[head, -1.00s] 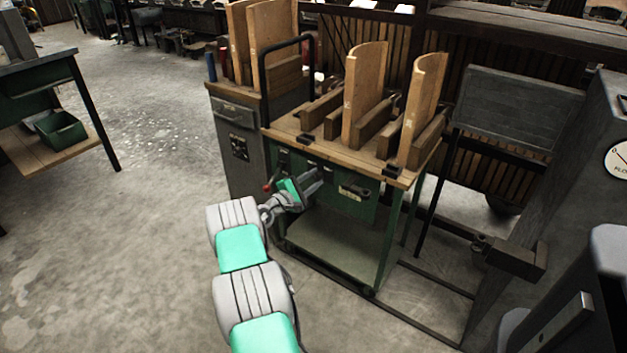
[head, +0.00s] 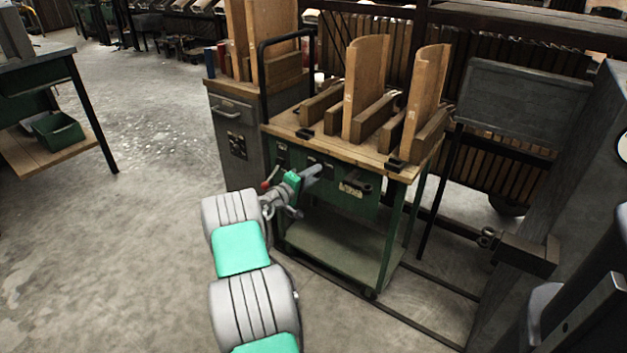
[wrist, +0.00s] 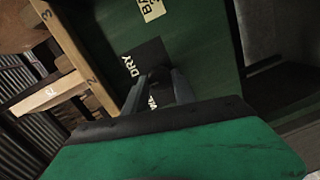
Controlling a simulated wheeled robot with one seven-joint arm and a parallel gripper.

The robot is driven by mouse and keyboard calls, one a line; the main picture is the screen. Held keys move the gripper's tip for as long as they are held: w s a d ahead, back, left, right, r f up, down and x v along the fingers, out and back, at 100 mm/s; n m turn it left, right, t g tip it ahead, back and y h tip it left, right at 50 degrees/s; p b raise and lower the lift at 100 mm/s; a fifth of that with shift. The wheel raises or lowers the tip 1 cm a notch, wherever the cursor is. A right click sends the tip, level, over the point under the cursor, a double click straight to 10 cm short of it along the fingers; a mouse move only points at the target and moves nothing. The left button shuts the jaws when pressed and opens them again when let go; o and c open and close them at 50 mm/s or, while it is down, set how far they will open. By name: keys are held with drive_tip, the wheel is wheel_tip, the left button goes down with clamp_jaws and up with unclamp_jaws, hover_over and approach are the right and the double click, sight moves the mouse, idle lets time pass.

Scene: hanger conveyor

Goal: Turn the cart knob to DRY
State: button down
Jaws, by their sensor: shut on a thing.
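The green cart (head: 345,215) with a wooden top stands in the middle of the head view. My gripper (head: 314,170) is at the cart's green front panel, just under the top edge. In the wrist view my gripper (wrist: 163,88) is shut on the dark knob (wrist: 158,74), most of which the fingers hide. The knob sits on a dark plate (wrist: 146,60) with the word DRY (wrist: 129,67) in white beside it. Another label by the fingers is partly covered. I cannot tell which way the knob points.
A red-tipped lever (head: 270,178) sticks out left of my gripper. Upright wooden boards (head: 365,90) stand on the cart top. A grey cabinet (head: 232,140) adjoins the cart's left side. A dark bracket (head: 525,255) juts out at right.

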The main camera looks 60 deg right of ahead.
drive_tip(key=shift+m+t+b, duration=0.6)
drive_tip(key=shift+m+b, duration=2.45)
drive_tip(key=shift+m, duration=1.05)
drive_tip(key=shift+r, duration=0.1)
drive_tip(key=c, duration=1)
unclamp_jaws()
drive_tip(key=shift+s, duration=0.1)
drive_tip(key=a, duration=0.2)
drive_tip(key=a+p, duration=0.1)
drive_tip(key=a, duration=0.2)
drive_tip(key=w+a+p, duration=0.1)
drive_tip(key=a, duration=0.1)
drive_tip(key=shift+w+a+r, duration=0.1)
drive_tip(key=shift+a+r, duration=0.25)
